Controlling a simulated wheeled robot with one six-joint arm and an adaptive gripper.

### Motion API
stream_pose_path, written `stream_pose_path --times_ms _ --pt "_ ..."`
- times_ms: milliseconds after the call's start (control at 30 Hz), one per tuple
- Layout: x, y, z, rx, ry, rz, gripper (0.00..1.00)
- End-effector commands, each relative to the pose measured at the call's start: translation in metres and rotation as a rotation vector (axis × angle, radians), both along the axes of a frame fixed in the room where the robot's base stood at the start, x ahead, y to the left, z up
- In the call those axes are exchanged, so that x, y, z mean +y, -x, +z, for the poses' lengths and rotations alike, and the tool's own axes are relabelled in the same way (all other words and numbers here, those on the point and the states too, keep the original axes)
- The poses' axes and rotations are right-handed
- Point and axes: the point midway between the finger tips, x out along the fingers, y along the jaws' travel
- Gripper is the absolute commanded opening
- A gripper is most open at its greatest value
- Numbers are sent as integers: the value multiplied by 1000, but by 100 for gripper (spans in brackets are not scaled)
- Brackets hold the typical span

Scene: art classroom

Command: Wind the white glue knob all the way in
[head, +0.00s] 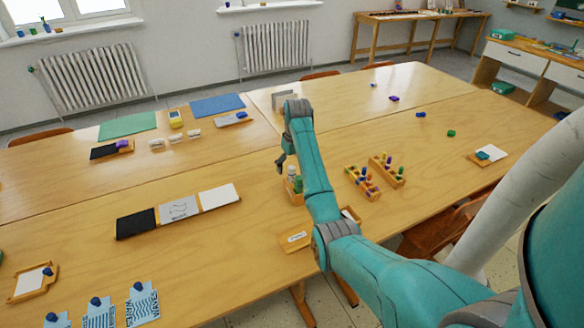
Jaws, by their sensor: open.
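My gripper (281,163) hangs from the teal arm over the middle of the table. It is small and dark in the head view, and its fingers are open with nothing seen between them. Just below and to its right, a small wooden holder (294,197) carries a whitish upright item (291,171) and a green item (298,185). The whitish item may be the white glue, but its knob is too small to make out. My arm covers the right side of this holder. I cannot tell whether the gripper touches anything.
Two wooden racks of coloured pieces (362,183) stand right of my arm. A black sheet (136,222) and white papers (219,195) lie to the left. A wooden tray (296,239) sits near the front edge, close below my arm. The back right tabletop is mostly free.

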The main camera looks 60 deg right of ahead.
Motion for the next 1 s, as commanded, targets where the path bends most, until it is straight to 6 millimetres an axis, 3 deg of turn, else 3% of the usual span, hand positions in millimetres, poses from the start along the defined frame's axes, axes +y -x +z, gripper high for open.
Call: stream_pose_path --times_ms 600,1000 --pt "0 0 0 0 0 -696 94" --pt "0 0 0 0 0 -765 94"
